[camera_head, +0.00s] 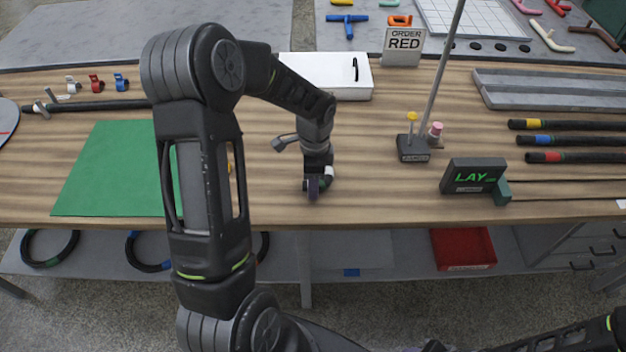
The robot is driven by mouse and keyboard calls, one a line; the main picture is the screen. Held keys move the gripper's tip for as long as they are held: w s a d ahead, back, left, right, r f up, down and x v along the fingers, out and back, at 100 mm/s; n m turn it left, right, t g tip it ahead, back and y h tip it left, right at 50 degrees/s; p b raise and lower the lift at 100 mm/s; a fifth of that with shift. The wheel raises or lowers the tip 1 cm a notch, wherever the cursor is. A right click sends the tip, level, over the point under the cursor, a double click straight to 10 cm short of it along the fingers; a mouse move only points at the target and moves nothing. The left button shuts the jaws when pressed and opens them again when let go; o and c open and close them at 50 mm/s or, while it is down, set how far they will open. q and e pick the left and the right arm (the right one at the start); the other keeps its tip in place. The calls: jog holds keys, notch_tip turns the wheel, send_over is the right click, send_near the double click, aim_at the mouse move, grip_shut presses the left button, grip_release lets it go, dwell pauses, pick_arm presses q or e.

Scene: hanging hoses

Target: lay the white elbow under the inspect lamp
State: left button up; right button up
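A cream-white bent piece (552,37), which looks like the white elbow, lies on the grey back surface at the upper right. My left gripper (318,187) points down over the middle of the wooden bench, far from that piece. A small whitish part (329,171) shows at its fingers; I cannot tell whether it is held or belongs to the gripper. A thin grey pole rises from a dark labelled base (413,149) right of my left gripper; its top is out of view, and I cannot tell if it is the inspect lamp. My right gripper is not visible.
A dark box reading LAY (473,176) stands at the front right. Banded black hoses (570,140) and a grey channel (550,92) lie right. A green mat (110,170) lies left, partly behind my arm. A white box (335,78) and an ORDER RED sign (403,46) stand behind.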

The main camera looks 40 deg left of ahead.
pick_arm(q)
jog(key=shift+r, duration=0.1)
jog(key=shift+r, duration=0.15)
notch_tip(320, 180, up, 12)
jog(key=shift+b, duration=0.4)
jog(key=shift+d, duration=0.1)
jog(key=shift+c, duration=0.5)
dwell(1.1)
